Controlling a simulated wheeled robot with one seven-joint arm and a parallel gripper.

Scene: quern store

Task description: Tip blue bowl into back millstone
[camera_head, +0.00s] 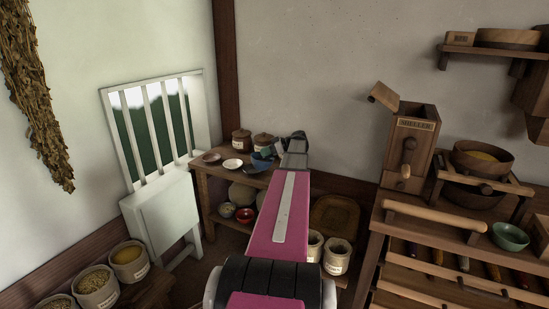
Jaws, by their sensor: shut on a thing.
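The blue bowl (263,163) is small and partly hidden at the end of my pink arm, over the low wooden table by the back wall. My gripper (270,153) is at its rim and shut on it; the fingertips are small and partly hidden. I cannot tell whether the bowl is clear of the tabletop.
A white slatted chair-like frame (167,205) stands left. Grain tubs (129,262) are front left. The right bench holds a wooden mill box (409,150) and a green bowl (509,236).

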